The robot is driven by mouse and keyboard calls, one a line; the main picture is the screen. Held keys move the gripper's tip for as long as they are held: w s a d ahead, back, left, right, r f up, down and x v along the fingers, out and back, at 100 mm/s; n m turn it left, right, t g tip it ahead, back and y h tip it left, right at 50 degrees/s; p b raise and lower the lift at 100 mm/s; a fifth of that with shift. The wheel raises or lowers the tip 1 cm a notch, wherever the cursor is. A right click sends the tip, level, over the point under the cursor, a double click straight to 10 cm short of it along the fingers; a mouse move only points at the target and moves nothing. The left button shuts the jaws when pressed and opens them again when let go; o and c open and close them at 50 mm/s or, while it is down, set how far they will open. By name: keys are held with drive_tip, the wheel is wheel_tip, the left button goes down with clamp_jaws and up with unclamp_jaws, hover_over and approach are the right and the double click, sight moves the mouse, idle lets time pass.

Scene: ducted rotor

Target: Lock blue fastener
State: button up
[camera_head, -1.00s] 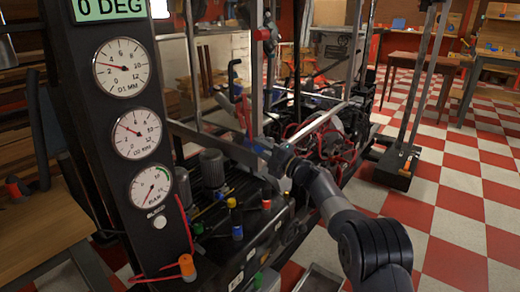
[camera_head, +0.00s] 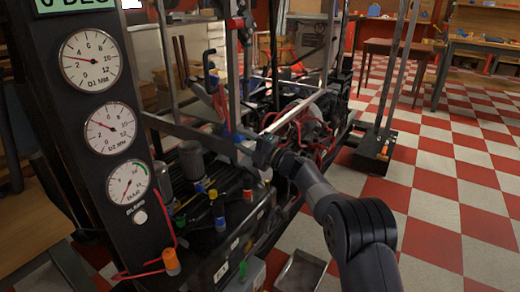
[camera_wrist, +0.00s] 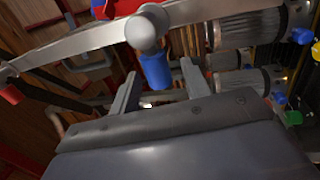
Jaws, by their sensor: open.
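A blue fastener (camera_wrist: 155,70) hangs below a rounded grey knob (camera_wrist: 147,28) on a metal bar in the wrist view. My gripper (camera_wrist: 160,82) is open, with one finger on each side of the fastener's lower end. There is no clear contact between fingers and fastener. In the head view my gripper (camera_head: 244,145) reaches to the grey bar in front of the rotor rig, and the fastener there is too small and covered to make out well. Another blue-capped piece (camera_head: 221,223) stands on the black block below.
A black gauge column (camera_head: 110,150) with three dials stands at left. Grey motor-like cylinders (camera_wrist: 245,82) sit right of the fastener. Red cables (camera_head: 300,125) and metal bars crowd the rig. A red fastener (camera_wrist: 11,95) is at the wrist view's left. Checkered floor (camera_head: 450,200) is open at right.

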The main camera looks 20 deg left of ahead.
drive_tip(key=p+v, duration=0.1)
drive_tip(key=v, duration=0.8)
drive_tip(key=shift+p, duration=0.35)
drive_tip(key=b+x, duration=0.2)
drive_tip(key=x, duration=0.9)
drive_tip(key=shift+d, duration=0.15)
